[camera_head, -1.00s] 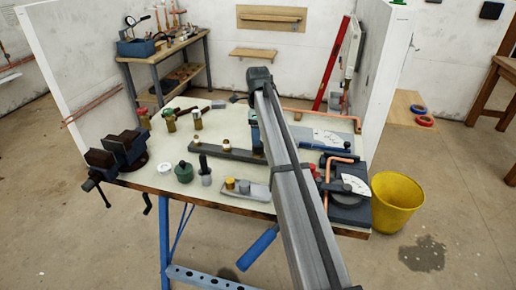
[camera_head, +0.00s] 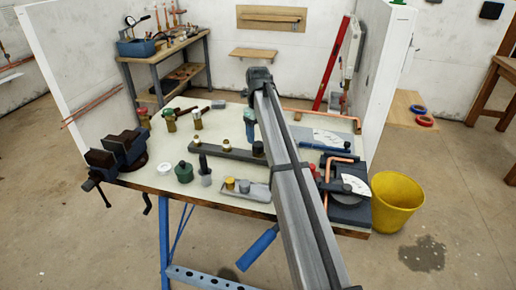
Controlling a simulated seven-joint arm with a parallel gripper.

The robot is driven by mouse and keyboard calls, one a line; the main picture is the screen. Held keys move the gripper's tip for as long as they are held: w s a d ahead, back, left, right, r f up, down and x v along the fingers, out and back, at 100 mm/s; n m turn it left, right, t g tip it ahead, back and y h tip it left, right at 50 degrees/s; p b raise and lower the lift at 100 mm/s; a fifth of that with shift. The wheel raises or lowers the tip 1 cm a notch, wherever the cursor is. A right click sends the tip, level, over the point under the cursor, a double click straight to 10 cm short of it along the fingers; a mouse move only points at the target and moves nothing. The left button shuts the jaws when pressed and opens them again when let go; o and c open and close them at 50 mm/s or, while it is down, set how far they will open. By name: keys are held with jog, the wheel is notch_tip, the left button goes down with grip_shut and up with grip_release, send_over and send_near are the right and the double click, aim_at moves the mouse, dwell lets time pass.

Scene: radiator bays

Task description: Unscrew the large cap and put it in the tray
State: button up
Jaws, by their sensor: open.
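A dark bar (camera_head: 232,153) lies across the middle of the bench and carries small fittings. A brass-topped fitting (camera_head: 223,142) stands near its middle, and a dark, wide cap (camera_head: 258,148) sits at its right end, close beside my arm. This dark cap looks like the large one; its thread is too small to see. The grey tray (camera_head: 262,194) lies in front of the bar, holding a yellow-brass piece and a grey piece. My gripper (camera_head: 250,123) hangs from the wrist above and behind the bar's right end, open, seemingly empty and apart from the cap. My arm partly hides it.
A vise (camera_head: 122,150) is on the bench's left corner. A green pot (camera_head: 183,171), a white ring (camera_head: 164,168) and a grey pot stand left of the tray. Brass valves stand behind. A pipe bender (camera_head: 345,185) and yellow bucket (camera_head: 398,200) are at the right.

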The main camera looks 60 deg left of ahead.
aim_at(258, 144)
jog(key=shift+f, duration=0.15)
jog(key=shift+f, duration=2.35)
